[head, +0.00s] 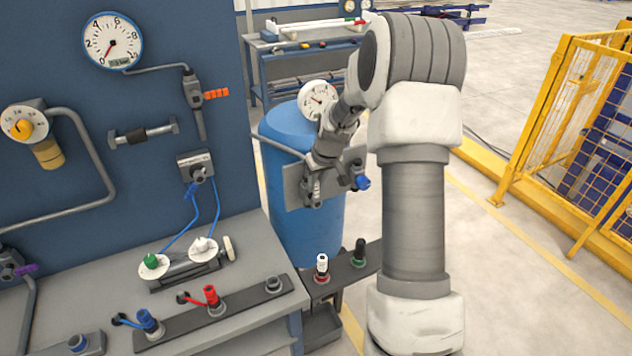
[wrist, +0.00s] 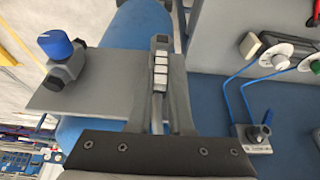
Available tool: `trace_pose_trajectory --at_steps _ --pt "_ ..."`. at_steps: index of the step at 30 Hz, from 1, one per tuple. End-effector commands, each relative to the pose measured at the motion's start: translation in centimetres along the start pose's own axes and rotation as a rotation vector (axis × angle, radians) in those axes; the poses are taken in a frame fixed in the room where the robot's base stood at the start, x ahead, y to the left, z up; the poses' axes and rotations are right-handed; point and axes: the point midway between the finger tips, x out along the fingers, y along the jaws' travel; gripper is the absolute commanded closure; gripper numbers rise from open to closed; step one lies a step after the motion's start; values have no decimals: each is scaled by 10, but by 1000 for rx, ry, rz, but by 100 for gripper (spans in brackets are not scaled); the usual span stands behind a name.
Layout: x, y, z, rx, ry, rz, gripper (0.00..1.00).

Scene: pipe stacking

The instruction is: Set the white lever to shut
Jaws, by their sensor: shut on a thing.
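The white lever (wrist: 160,72) has a ribbed white grip and sits at the edge of a grey plate (wrist: 95,88) in front of the blue barrel. In the wrist view it stands between the fingers of my gripper (wrist: 161,85), which is shut on it. In the head view my gripper (head: 318,180) is at the same plate, reaching down from my arm, and its fingers partly hide the lever. The lever's pivot and its angle to the pipe are hard to tell. A blue knob (wrist: 56,45) on a valve body stands on the plate, apart from my gripper.
The blue barrel (head: 290,130) and a round gauge (head: 318,98) are close to my gripper. The panel to the left carries an orange lever (head: 216,94) and a large gauge (head: 113,40). A bench below holds several coloured fittings. A yellow fence (head: 570,120) stands right.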

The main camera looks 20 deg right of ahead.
Motion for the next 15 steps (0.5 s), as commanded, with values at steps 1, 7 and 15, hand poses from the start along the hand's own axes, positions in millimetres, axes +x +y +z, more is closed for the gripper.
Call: trace_pose_trajectory --at_steps 1,7,15 --pt "0 0 0 0 0 0 100" --pt "0 0 0 0 0 0 100" --pt "0 4 0 16 0 -29 100"
